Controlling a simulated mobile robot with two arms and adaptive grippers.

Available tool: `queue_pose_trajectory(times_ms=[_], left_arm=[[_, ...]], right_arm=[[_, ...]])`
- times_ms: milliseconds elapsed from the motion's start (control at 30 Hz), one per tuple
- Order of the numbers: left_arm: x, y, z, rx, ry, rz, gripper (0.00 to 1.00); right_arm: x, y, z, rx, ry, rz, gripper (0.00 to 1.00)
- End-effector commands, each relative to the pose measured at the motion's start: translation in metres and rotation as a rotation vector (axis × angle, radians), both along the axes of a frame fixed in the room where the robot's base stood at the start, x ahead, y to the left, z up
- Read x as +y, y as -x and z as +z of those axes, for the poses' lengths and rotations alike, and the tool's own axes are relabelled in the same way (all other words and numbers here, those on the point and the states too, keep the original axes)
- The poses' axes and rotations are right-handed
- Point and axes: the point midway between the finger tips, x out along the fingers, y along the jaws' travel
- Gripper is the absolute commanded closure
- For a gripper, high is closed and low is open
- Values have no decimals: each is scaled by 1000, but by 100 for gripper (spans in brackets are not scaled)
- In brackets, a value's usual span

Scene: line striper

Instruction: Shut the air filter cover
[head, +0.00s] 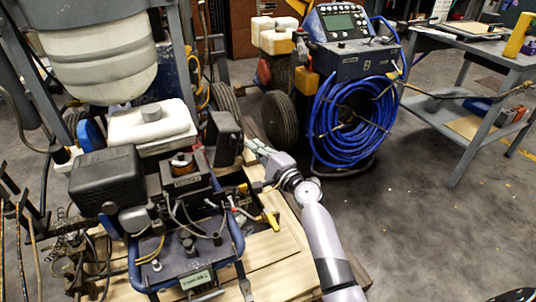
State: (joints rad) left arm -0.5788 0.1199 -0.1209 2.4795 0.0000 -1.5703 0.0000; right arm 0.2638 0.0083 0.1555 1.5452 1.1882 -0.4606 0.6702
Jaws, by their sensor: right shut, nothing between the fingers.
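A small engine in a blue frame (240,237) stands on a wooden pallet. An open dark box with a copper-coloured round part (183,163), seemingly the air filter, sits on top of it. A black panel stands up to the right of that box; it looks like the air filter cover (224,138), swung open. My right gripper (252,146) is shut and empty, just right of the cover. I cannot tell whether its fingertips touch the cover. My left gripper is not in view.
A white fuel tank (152,122) and a black ribbed box (105,180) flank the filter box. A yellow-handled lever (270,219) sits below my right gripper. A blue hose reel (352,122) stands behind on the right. The floor right of the pallet is clear.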

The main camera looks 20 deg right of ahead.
Motion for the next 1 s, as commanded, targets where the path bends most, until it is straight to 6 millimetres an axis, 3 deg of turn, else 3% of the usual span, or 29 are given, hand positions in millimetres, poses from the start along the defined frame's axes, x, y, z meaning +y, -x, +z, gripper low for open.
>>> queue_pose_trajectory(times_ms=[233,1000], left_arm=[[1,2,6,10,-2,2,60],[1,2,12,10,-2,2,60]], right_arm=[[21,1,8,-1,0,-1,100],[25,-5,13,-2,54,-1,100]])
